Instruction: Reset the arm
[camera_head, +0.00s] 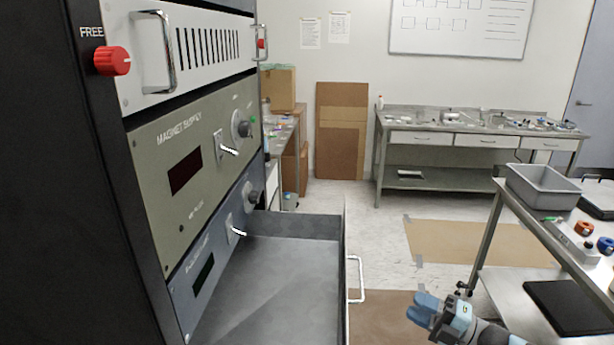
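My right gripper (421,307) shows at the lower right, with its blue fingertips pointing left. It is to the right of the open drawer's white handle (356,279) and apart from it. Its two fingertips lie close together, and I cannot tell whether they are open or shut. I see nothing held in them. My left gripper is not in view. The open drawer (270,270) sticks out from the dark equipment rack (75,200) and looks empty in the part I see.
A steel table (545,240) with a grey bin (542,188) stands at the right. A workbench (440,120) is along the back wall. Cardboard lies on the floor (470,243). Light floor is free between rack and tables. A red knob (112,61) juts from the rack.

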